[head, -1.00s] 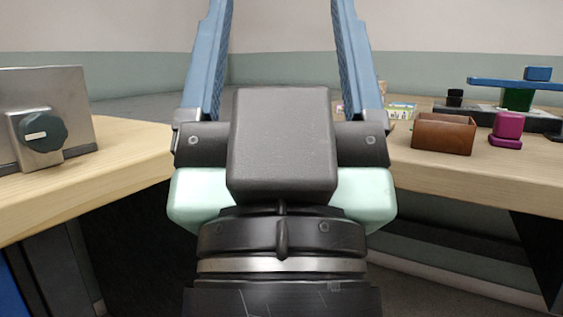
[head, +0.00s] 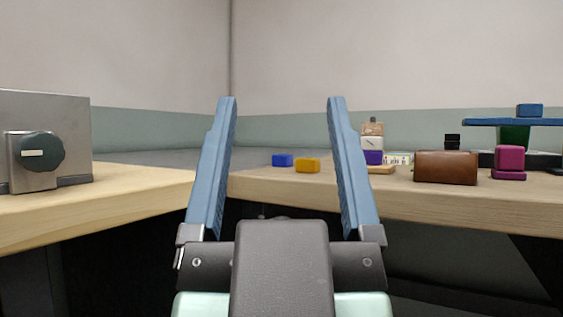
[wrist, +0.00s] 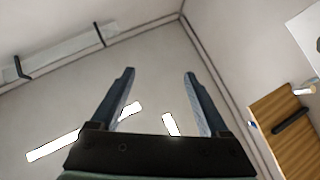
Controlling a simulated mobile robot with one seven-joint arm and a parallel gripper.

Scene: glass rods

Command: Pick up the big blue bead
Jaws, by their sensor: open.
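My gripper (head: 281,98) stands open and empty in the middle of the head view, its two blue fingers pointing up. The fingers also show open in the wrist view (wrist: 160,73), with nothing between them. A small blue block (head: 283,160) lies on the right-hand table, seen between the fingers and well beyond them. Another blue block (head: 529,110) sits on a blue plank (head: 512,122) at the far right. I cannot tell whether either is the big blue bead. No round bead is clearly seen, and neither block shows clearly in the wrist view.
A yellow block (head: 307,165) lies beside the blue block. Stacked small blocks (head: 373,143), a brown box (head: 445,167) and magenta blocks (head: 509,160) stand farther right. A metal box with a dark knob (head: 36,152) stands on the left table. A dark gap separates the tables' fronts.

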